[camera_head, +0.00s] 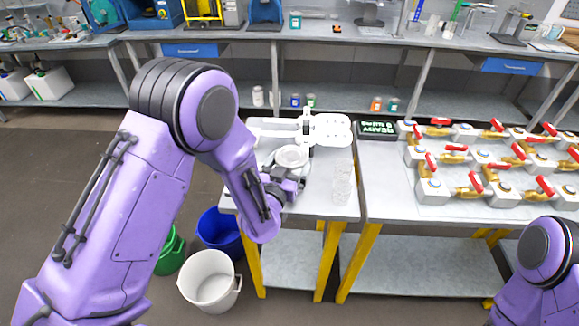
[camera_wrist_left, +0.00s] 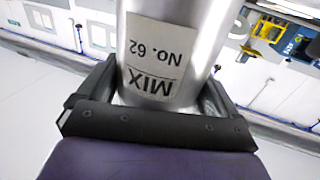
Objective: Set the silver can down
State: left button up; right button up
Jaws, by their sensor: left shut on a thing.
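The silver can (camera_wrist_left: 178,50) fills the middle of the left wrist view, with a white label reading "MIX No. 62" that appears upside down. My left gripper (camera_wrist_left: 158,105) is shut on it, one dark finger on each side. In the head view the can (camera_head: 291,157) shows mostly its round top, over the left part of the small grey table (camera_head: 325,205). My left gripper (camera_head: 285,186) is at its near side. I cannot tell whether the can's base touches anything. My right gripper is out of view; only part of my right arm shows.
A white device (camera_head: 325,131) with a wide end stands behind the can. Faint markings (camera_head: 343,184) lie to its right. A dark display (camera_head: 377,128) and several red-handled valves (camera_head: 470,188) stand on the right-hand table. Blue (camera_head: 219,230), white (camera_head: 210,283) and green (camera_head: 170,253) buckets stand below left.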

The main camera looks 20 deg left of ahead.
pick_arm(q)
notch_tip(320, 180, down, 2)
jog(key=shift+s+f+p, duration=0.1)
jog(key=shift+s+p, duration=0.05)
jog(key=shift+p, duration=0.3)
jog(key=shift+w+a+f, duration=0.1)
jog(key=shift+w+f, duration=0.1)
jog(key=shift+f, duration=0.05)
jog(key=shift+f, duration=0.1)
jog(key=o, duration=1)
jog(key=shift+s+b, duration=0.15)
jog(key=shift+b, duration=0.15)
jog(key=s+b, duration=0.3)
jog(key=s, duration=0.9)
jog(key=shift+b, duration=0.3)
